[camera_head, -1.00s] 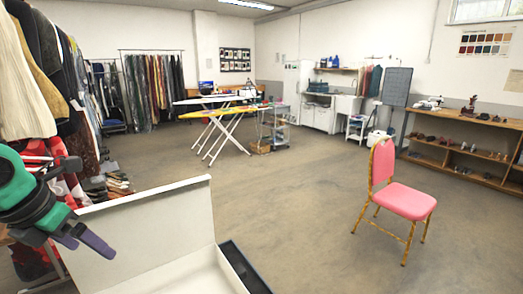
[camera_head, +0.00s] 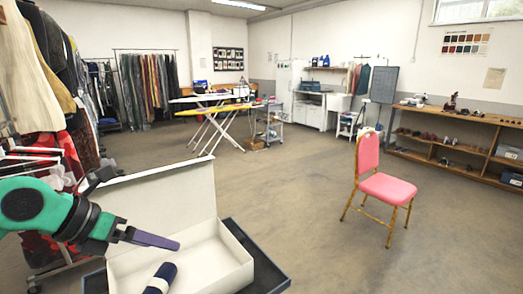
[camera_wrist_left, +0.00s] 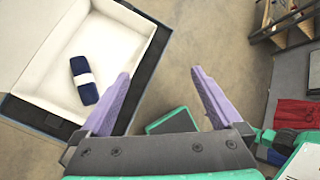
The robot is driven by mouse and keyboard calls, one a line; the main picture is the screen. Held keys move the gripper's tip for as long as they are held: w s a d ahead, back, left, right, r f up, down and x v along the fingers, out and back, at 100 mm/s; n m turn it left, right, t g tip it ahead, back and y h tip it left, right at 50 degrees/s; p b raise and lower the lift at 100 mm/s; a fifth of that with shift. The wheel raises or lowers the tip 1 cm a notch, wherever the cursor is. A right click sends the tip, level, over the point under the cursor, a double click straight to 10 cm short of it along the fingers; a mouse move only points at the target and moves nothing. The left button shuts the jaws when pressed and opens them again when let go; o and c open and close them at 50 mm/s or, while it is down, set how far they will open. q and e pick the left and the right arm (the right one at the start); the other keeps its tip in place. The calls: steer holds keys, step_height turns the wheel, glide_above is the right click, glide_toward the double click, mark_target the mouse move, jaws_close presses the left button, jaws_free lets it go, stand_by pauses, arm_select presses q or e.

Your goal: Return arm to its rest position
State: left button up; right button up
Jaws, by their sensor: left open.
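My left gripper (camera_head: 142,208) is open and empty. In the head view it comes in from the left, in front of the raised lid of a white box (camera_head: 238,272). In the left wrist view its two purple fingers (camera_wrist_left: 161,73) stand wide apart with bare floor between their tips. The box, also in the wrist view (camera_wrist_left: 52,62), lies beyond the left finger. A dark blue roll with a white band (camera_head: 160,278) lies inside the box, and it shows whole in the wrist view (camera_wrist_left: 84,80), apart from the fingers. My right gripper is not in view.
The box rests on a dark surface (camera_head: 270,268). A clothes rack (camera_head: 40,90) stands close at the left. A pink chair (camera_head: 388,188) stands at the right, shoe shelves (camera_head: 450,150) and ironing boards (camera_head: 212,110) farther back. The middle floor is clear.

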arm_select(q)
steer(key=w+d+r+n+t+h, duration=0.2)
steer(key=d+r+n+t+h, duration=0.35)
steer(key=d+r+h, duration=0.45)
steer(key=w+a+f+n+t+y, duration=0.45)
steer(key=a+n+t+y, duration=0.35)
steer(key=n, duration=0.8)
steer(key=s+a+f+n+g+y, duration=0.1)
steer(key=a+f+n+y, duration=0.2)
steer(key=f+n+y, duration=0.3)
steer(key=s+a+f+n+g+y, duration=0.1)
steer(key=a+f+n+g+y, duration=0.2)
steer(key=f, duration=0.4)
steer(key=s+d+f+n+g+h, duration=0.1)
steer(key=s+d+f+n+g, duration=0.15)
steer(key=s+f+g, duration=0.6)
steer(key=s+d+f+n+g, duration=0.1)
steer(key=s+f+n+g, duration=0.25)
steer(key=s+f, duration=1)
step_height(320, 180, down, 28)
steer(key=s+a+g+b, duration=0.1)
steer(key=s, duration=0.1)
steer(key=s+a+f+g+b, duration=0.1)
steer(key=s+a+f, duration=0.1)
steer(key=s+f, duration=1)
steer(key=s, duration=0.2)
steer(key=shift+s+a, duration=0.35)
steer(key=shift+s, duration=0.05)
